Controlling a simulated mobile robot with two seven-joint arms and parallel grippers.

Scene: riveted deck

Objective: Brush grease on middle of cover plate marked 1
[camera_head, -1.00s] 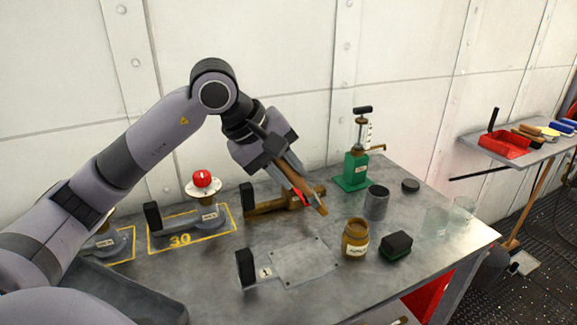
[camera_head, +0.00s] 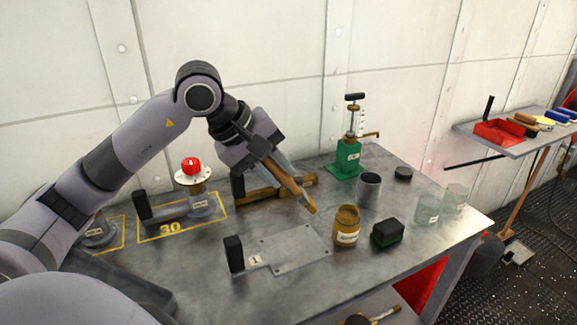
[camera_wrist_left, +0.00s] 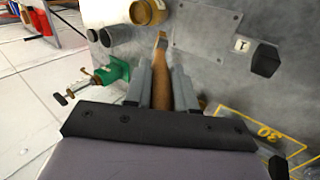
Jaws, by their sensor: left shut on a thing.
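My left gripper (camera_head: 268,158) is shut on a brush with a brown wooden handle (camera_head: 285,178). The brush slants down to the right, its tip (camera_head: 311,208) above the table, close to the grease jar. In the left wrist view the handle (camera_wrist_left: 162,85) runs between the fingers (camera_wrist_left: 161,82). The cover plate marked 1 (camera_head: 295,250) is a flat grey plate with a black upright grip at its left, lying on the table; it also shows in the left wrist view (camera_wrist_left: 205,28). The brown labelled jar (camera_head: 346,238) stands open right of the plate. My right gripper is not seen.
A black-and-green block (camera_head: 388,234), a grey cup (camera_head: 369,190) and clear glasses (camera_head: 427,210) stand right of the jar. A green pump (camera_head: 349,160) is at the back. A red-knobbed fixture (camera_head: 192,172) stands left by the yellow 30 outline.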

